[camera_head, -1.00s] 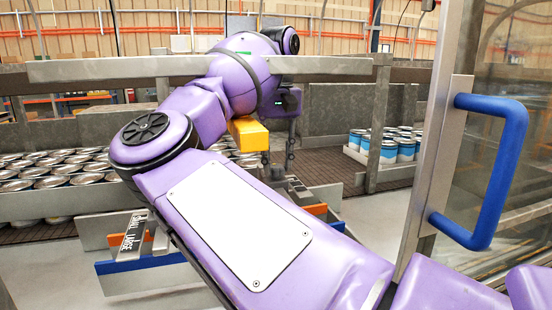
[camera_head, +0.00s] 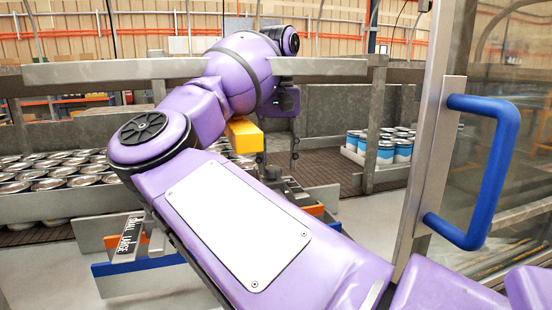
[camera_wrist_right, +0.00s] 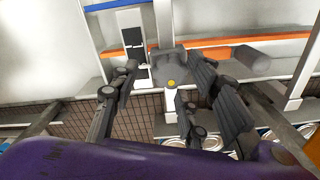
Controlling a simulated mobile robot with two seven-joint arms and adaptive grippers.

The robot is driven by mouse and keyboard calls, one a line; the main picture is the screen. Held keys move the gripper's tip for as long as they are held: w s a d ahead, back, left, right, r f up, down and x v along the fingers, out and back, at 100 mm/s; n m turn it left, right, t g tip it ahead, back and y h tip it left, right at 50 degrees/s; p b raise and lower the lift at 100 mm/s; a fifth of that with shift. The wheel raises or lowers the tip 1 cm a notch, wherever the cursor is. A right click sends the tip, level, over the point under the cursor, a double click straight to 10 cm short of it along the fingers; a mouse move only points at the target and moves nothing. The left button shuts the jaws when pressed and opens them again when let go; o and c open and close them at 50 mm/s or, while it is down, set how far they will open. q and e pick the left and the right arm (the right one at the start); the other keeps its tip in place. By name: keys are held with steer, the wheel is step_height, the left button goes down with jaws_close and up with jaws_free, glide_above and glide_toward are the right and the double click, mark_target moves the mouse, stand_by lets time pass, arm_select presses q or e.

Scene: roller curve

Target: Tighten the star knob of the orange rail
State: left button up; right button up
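My right gripper (camera_wrist_right: 162,70) is open, with one finger on each side of the knob. A gap shows on the left; I cannot tell whether the right finger touches it. My left gripper is not in view.
A blue rail (camera_head: 140,263) runs below the orange one, beside a SMALL/LARGE scale plate (camera_head: 130,236). Silver cans (camera_head: 50,175) stand at left, blue-and-white cans (camera_head: 385,152) at back right. A grey guard bar (camera_head: 110,72) crosses behind; a door with a blue handle (camera_head: 492,170) is at right.

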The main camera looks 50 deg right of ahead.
mark_target(276, 167)
steer(key=shift+w+a+f, duration=0.1)
steer(key=shift+w+f, duration=0.05)
step_height(276, 167, up, 12)
stand_by(0.7)
stand_by(0.5)
